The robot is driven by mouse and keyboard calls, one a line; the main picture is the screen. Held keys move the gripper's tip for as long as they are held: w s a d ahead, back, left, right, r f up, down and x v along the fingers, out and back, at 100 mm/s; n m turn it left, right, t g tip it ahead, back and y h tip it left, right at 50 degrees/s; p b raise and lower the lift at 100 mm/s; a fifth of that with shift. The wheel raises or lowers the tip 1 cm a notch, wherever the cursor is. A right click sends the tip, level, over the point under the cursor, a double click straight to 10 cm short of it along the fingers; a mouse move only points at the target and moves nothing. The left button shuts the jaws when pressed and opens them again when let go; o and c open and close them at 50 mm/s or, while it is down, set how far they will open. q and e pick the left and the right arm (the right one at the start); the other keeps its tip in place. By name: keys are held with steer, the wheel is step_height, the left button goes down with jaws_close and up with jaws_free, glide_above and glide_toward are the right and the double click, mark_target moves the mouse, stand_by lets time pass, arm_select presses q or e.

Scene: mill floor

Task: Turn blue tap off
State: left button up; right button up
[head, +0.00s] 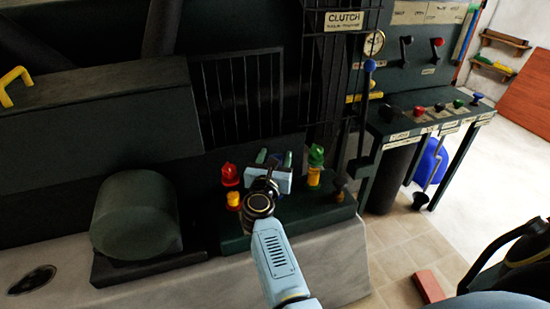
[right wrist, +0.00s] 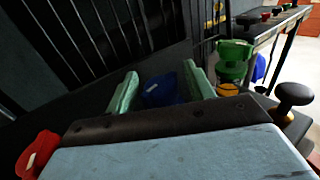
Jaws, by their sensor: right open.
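The blue tap (head: 262,156) is on the dark machine ledge, between a red tap (head: 230,174) and a green tap (head: 316,155). My right gripper (head: 270,160) is over it and hides most of it in the head view. In the right wrist view the blue tap (right wrist: 163,92) lies between my two pale green fingers (right wrist: 162,90), which are open on either side of it. I cannot tell whether either finger touches it. The tap's lower part is hidden behind the gripper body. My left gripper is not in view.
The red tap (right wrist: 38,155) and green tap (right wrist: 233,60) flank the gripper closely. A black knob (right wrist: 294,95) stands right of it. A tall lever with a blue ball (head: 370,66) rises to the right. A barred grille (head: 240,95) is behind. A red brick (head: 428,287) lies on the floor.

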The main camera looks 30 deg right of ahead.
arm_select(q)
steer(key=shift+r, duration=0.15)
arm_select(e)
steer(key=shift+r, duration=0.15)
steer(key=shift+r+p, duration=0.65)
steer(key=shift+p, duration=0.05)
step_height(320, 180, up, 4)
steer(key=p, duration=0.3)
steer(key=shift+f, duration=0.25)
step_height(320, 180, up, 4)
steer(key=p, duration=0.3)
steer(key=shift+f, duration=0.2)
steer(key=shift+r+p, duration=0.7)
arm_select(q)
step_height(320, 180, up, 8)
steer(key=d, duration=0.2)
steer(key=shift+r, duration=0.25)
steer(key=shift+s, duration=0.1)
